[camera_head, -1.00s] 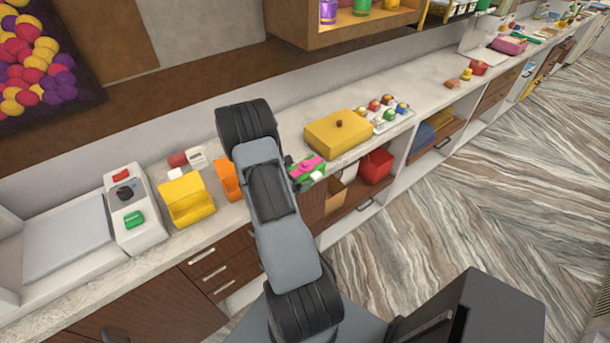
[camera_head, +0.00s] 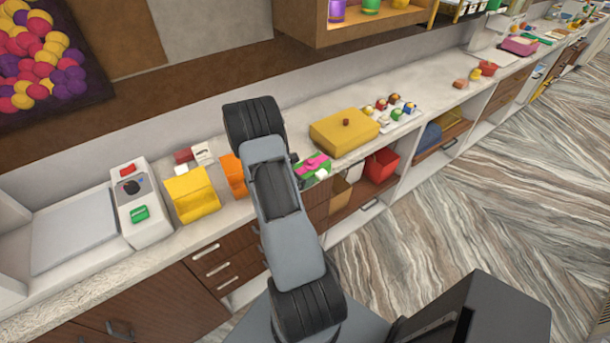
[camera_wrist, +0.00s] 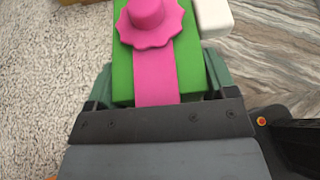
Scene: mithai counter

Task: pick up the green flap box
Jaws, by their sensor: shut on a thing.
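The green flap box (camera_head: 323,173) is at the counter's front edge, with a pink band and a pink rosette-like knob on top. In the wrist view the green box (camera_wrist: 188,73) fills the middle, held between the two dark green fingers of my gripper (camera_wrist: 160,85). My gripper is shut on it. A small white piece (camera_wrist: 214,17) sticks out at the box's right side. In the head view my arm hides most of the gripper and part of the box. I cannot tell whether the box is clear of the counter.
A yellow box with a knob (camera_head: 343,136) stands right of the green box, beside a white tray of small coloured items (camera_head: 398,121). An orange holder (camera_head: 233,176), a yellow holder (camera_head: 191,196) and a grey device (camera_head: 140,207) stand to the left. Open shelves with a red bin (camera_head: 381,164) are below.

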